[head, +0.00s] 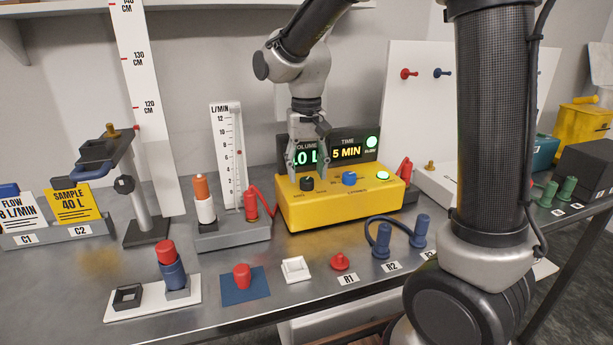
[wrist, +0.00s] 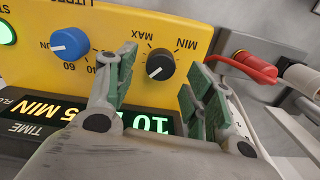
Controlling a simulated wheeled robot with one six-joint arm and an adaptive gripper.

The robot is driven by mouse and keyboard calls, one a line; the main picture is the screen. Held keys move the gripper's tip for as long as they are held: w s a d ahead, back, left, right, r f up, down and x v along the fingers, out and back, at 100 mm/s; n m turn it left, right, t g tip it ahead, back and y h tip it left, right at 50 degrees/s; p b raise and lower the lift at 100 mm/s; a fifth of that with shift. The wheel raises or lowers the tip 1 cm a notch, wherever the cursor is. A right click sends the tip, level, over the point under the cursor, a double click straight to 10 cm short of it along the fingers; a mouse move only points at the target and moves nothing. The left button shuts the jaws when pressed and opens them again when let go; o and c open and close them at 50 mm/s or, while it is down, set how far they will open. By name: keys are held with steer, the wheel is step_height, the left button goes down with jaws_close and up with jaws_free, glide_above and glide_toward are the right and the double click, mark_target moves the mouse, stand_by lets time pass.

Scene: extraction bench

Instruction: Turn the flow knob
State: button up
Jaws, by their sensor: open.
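The yellow pump box (head: 335,211) stands on the bench. Its black knob (head: 307,184) has a white pointer line and MIN and MAX marks, best seen in the wrist view (wrist: 160,64); I take it as the flow knob. My gripper (head: 308,165) hangs just above the box, pointing down, with its jaws apart and nothing between them. In the wrist view its green-padded fingers (wrist: 158,82) stand on either side of the black knob's line, with the knob beyond the tips. I cannot tell whether they touch it. A blue knob (head: 349,178) sits beside it.
The display (head: 346,153) behind the box reads about 10 L and 5 MIN, partly hidden by my gripper. A flow tube scale (head: 228,140) and a red hosed plug (head: 251,204) stand left. A green light (head: 383,176) glows on the box. Blue plugs (head: 383,240) stand in front.

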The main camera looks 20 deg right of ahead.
mark_target(306, 178)
step_height(306, 178, up, 10)
steer(key=shift+f, duration=0.2)
stand_by(0.3)
steer(key=s+d+f+t, duration=0.1)
steer(key=s+d+t, duration=0.1)
steer(key=s+d, duration=0.5)
steer(key=s+d+f+n+t, duration=0.1)
steer(key=s+d, duration=0.6)
steer(key=s, duration=0.7)
steer(key=shift+s+d+t, duration=0.15)
steer(key=shift+d+t, duration=0.25)
steer(key=shift+t, duration=0.3)
steer(key=shift+a, duration=0.1)
